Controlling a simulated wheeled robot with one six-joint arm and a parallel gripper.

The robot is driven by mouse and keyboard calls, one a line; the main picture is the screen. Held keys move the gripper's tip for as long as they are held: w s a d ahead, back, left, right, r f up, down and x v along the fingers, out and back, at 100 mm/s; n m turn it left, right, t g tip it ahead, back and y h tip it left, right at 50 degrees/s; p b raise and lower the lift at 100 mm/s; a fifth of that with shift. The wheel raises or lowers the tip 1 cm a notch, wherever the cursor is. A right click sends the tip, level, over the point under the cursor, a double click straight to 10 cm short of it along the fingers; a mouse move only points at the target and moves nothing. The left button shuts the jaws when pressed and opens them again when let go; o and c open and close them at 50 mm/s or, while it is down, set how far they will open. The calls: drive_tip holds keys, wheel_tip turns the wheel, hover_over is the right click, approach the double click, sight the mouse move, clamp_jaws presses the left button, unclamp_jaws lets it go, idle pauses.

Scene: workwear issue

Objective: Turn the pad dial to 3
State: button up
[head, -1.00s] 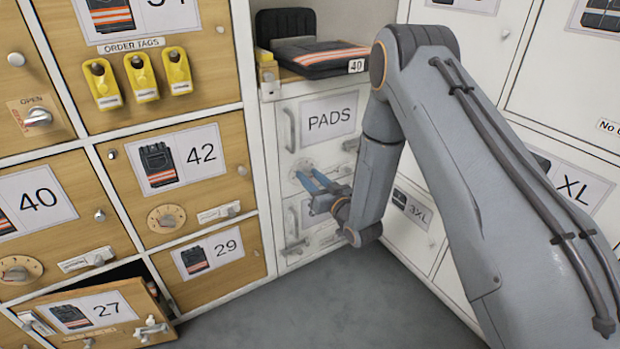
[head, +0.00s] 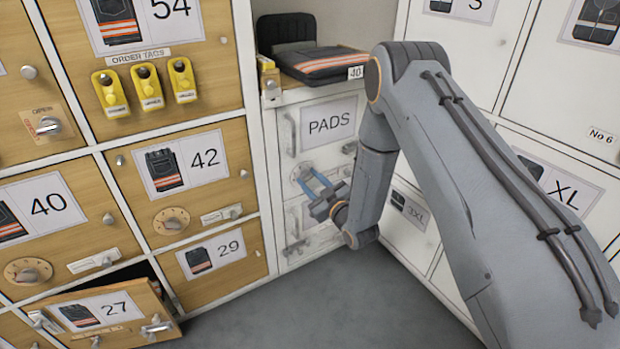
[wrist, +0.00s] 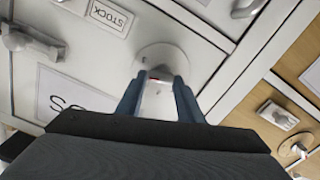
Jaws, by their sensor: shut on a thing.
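The pad dial (head: 300,170) is a pale round plate on the white PADS door (head: 316,108), below the PADS label. It also shows in the wrist view (wrist: 163,55), with a small red mark near its middle; its numbers are too small to read. My gripper (head: 309,176) reaches it with two blue fingers. In the wrist view my gripper (wrist: 158,82) has one finger on each side of the dial's knob, shut on it. The fingers hide most of the knob, so its setting cannot be told.
An open shelf above the door holds a folded dark garment (head: 325,62) with orange stripes. Wooden lockers with dials stand to the left; the locker marked 27 (head: 105,310) has its front tilted open. White lockers stand to the right. The grey floor (head: 330,300) is clear.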

drive_tip(key=n+p, duration=0.1)
drive_tip(key=n, duration=0.1)
drive_tip(key=n+p, duration=0.1)
drive_tip(key=n, duration=0.1)
drive_tip(key=shift+s+a+n, duration=0.15)
drive_tip(key=shift+n, duration=0.25)
drive_tip(key=shift+a+f+n+p, duration=0.15)
drive_tip(key=shift+n+p, duration=0.75)
drive_tip(key=shift+n, duration=1.6)
drive_tip(key=o, duration=1.1)
drive_tip(key=shift+c, duration=0.2)
drive_tip(key=p+v, duration=0.1)
drive_tip(key=v, duration=0.7)
